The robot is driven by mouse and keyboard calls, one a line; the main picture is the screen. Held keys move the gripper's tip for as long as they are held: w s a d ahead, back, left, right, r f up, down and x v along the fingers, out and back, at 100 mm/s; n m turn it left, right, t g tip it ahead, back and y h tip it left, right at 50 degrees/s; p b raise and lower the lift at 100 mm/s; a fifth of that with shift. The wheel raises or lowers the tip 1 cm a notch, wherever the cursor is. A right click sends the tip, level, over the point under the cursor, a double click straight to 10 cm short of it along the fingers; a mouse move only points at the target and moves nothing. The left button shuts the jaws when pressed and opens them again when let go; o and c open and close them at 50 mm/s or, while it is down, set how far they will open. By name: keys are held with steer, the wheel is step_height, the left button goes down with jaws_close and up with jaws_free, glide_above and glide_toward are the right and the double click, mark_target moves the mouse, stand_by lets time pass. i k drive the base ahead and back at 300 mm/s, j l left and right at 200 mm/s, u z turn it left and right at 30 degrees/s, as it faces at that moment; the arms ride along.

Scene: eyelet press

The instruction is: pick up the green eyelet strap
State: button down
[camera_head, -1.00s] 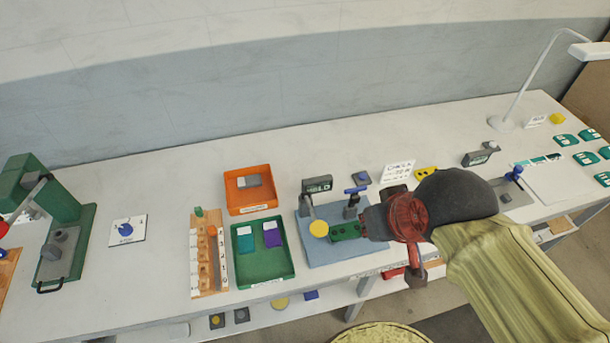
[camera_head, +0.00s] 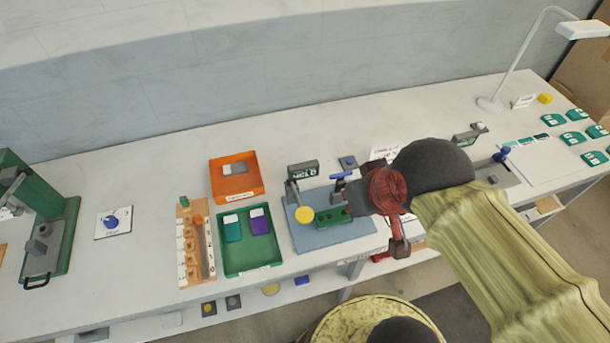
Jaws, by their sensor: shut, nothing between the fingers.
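A green piece with dark round spots (camera_head: 331,215), which looks like the green eyelet strap, lies on the blue mat (camera_head: 330,238) right of a yellow disc (camera_head: 304,215). My gripper (camera_head: 355,206) is at its right end, coming in from the right. The gripper looks shut, with nothing seen held in it. The fingertips are small and dark, and I cannot tell whether they touch the green piece.
A green tray (camera_head: 250,268) with a teal and a purple piece stands left of the mat. An orange bin (camera_head: 236,197) is behind it. A wooden rack (camera_head: 197,240) stands further left. A blue-handled device (camera_head: 340,187) and a dark display box (camera_head: 303,170) stand close behind the gripper.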

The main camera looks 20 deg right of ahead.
mark_target(334, 216)
steer(key=j+z, duration=0.2)
steer(key=z, duration=0.2)
steer(key=j+z, duration=0.15)
steer(key=z, duration=0.2)
steer(key=j+z, duration=0.15)
steer(key=z, duration=0.25)
